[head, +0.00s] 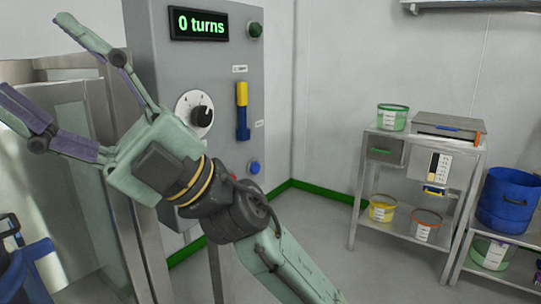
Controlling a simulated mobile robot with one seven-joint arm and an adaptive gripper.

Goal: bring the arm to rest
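My gripper (36,56) is at the upper left of the head view, with its two fingers spread wide apart. Nothing shows between the fingers. My arm reaches up from the bottom middle and is raised in front of a grey control panel (225,75). The gripper body partly covers the panel's lower left. I cannot tell whether the gripper touches anything behind it.
The panel has a display (200,23) reading "0 turns", a black dial (201,116) and a yellow-and-blue lever (242,110). A steel cabinet (85,100) stands left. A shelf stand (366,190) with tubs and a blue bin (507,203) stand right. Floor between is clear.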

